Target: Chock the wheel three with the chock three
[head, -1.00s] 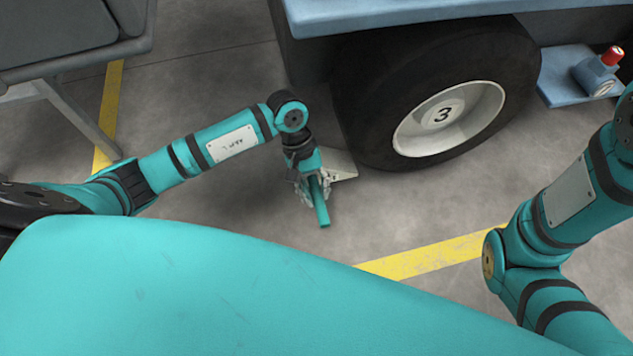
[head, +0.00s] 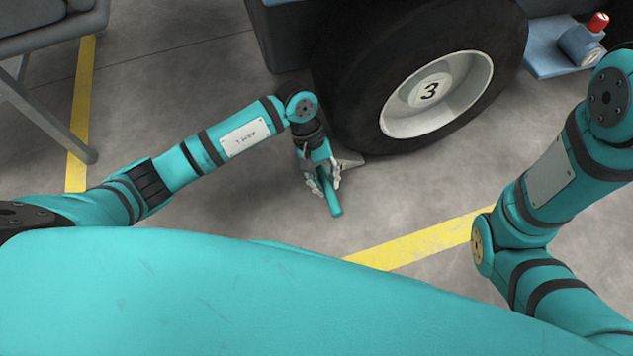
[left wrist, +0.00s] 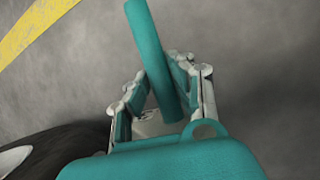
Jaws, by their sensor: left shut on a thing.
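Wheel three (head: 455,97) is a black tyre with a pale hub marked 3, under the blue-grey vehicle. Its tyre also shows at the lower left of the left wrist view (left wrist: 62,150). My right gripper is out of view.
Yellow floor lines run at the left (head: 80,120) and below the wheel (head: 420,243). A grey metal frame (head: 45,115) stands at the upper left. A blue step with a red-capped part (head: 580,45) is at the upper right. Floor left of the wheel is clear.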

